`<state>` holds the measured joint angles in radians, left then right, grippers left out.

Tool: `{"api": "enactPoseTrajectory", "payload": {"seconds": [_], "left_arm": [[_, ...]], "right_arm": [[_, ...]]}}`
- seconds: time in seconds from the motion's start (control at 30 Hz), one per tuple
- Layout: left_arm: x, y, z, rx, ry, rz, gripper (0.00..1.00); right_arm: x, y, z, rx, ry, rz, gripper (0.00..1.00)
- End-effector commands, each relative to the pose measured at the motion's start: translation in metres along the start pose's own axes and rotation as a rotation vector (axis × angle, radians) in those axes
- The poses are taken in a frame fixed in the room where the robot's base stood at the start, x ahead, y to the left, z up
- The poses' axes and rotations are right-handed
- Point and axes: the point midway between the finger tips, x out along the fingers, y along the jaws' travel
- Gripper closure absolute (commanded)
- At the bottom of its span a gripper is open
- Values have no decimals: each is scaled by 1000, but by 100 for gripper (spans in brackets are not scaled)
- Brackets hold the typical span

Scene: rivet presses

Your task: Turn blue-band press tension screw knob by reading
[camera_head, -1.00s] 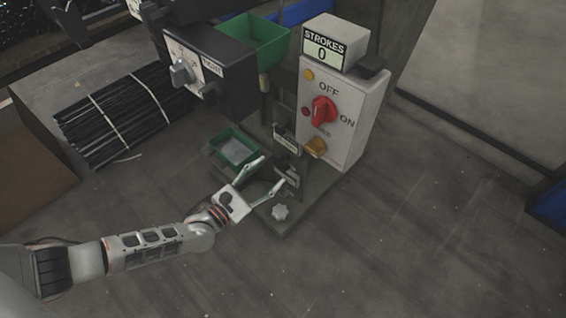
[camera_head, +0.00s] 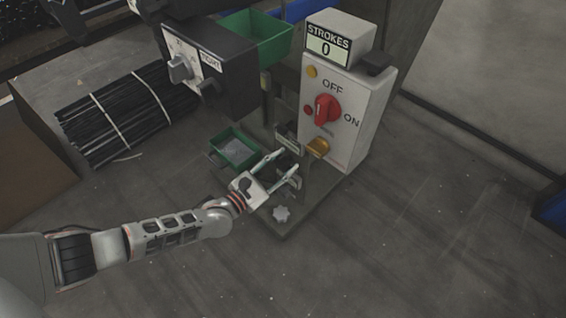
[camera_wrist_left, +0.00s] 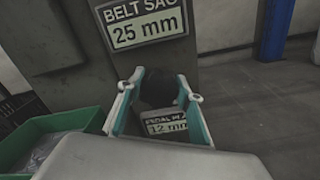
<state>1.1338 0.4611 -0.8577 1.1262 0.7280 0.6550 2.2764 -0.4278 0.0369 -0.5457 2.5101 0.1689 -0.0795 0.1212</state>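The press has a grey control box (camera_head: 365,110) with a red OFF/ON knob (camera_head: 325,110). A black box (camera_head: 225,85) marked TIGHT carries a grey knob (camera_head: 180,70). My left gripper (camera_head: 288,164) is open at the low front of the press. In the left wrist view, a dark rounded part (camera_wrist_left: 158,88) shows between its fingers, above a label (camera_wrist_left: 166,124) reading 12 mm. I cannot tell whether the fingers touch it. My right gripper is not in view.
A BELT SAG 25 mm sign (camera_wrist_left: 142,22) is beyond the fingers. A STROKES counter (camera_head: 328,45) reads 0. A small green tray (camera_head: 240,160) is beside my gripper, and a larger green bin (camera_head: 262,38) stands above. Bundled black rods (camera_head: 115,120) lie left.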

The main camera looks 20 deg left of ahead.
Motion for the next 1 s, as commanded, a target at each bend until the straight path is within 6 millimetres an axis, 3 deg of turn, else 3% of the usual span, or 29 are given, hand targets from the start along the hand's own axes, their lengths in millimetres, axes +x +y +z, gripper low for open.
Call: {"api": "enactPoseTrajectory", "payload": {"seconds": [0.47, 1.0], "left_arm": [[-1, -1, -1, 112, 2, 0, 86], [-1, -3, -3, 593, 3, 0, 86]], "right_arm": [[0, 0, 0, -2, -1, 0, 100], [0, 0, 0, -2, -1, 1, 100]]}}
